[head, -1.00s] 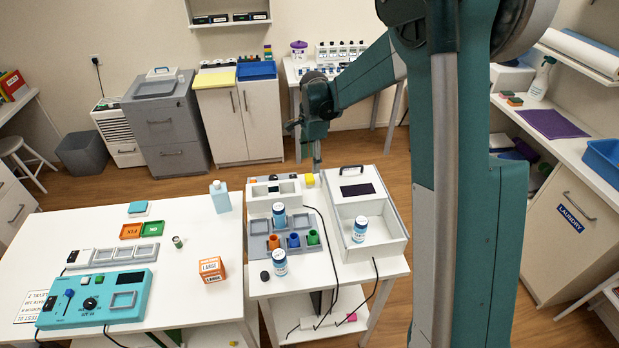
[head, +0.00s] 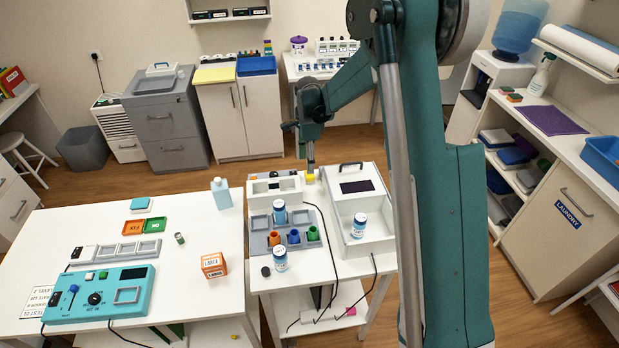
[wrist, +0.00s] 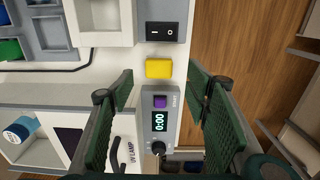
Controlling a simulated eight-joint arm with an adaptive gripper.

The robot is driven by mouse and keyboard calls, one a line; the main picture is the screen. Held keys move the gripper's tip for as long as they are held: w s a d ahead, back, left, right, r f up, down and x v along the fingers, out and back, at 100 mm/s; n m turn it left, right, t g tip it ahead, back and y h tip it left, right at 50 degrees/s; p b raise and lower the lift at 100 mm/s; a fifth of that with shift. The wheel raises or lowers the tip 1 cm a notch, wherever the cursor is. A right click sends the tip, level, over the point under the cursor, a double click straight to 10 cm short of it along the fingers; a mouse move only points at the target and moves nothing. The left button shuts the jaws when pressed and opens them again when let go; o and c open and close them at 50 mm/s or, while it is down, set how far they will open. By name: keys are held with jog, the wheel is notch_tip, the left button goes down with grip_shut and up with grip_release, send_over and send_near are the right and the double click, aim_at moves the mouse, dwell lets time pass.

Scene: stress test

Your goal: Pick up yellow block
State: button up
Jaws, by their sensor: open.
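The yellow block (wrist: 159,68) lies in the wrist view on the white surface, between a black rocker switch and a grey timer unit. In the head view the yellow block (head: 310,179) shows only in part, at the far edge of the small white table. My gripper (wrist: 161,72) is open, with its green fingers to the left and right of the block in the picture. I see no contact with the block. In the head view my gripper (head: 311,164) points down over the block and partly hides it.
The timer unit (wrist: 160,118), with a purple button and a 0:00 display, stands close to the block. The rocker switch (wrist: 165,32) sits on its other side. A white box (head: 358,187) with a dark window stands to the right. The floor (wrist: 235,45) lies beyond the table edge.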

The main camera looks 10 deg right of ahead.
aim_at(309, 177)
jog(key=shift+f, duration=0.9)
jog(key=shift+s+d+f, duration=0.1)
jog(key=shift+d+f, duration=0.05)
jog(key=shift+f, duration=2.45)
jog(key=c, duration=0.9)
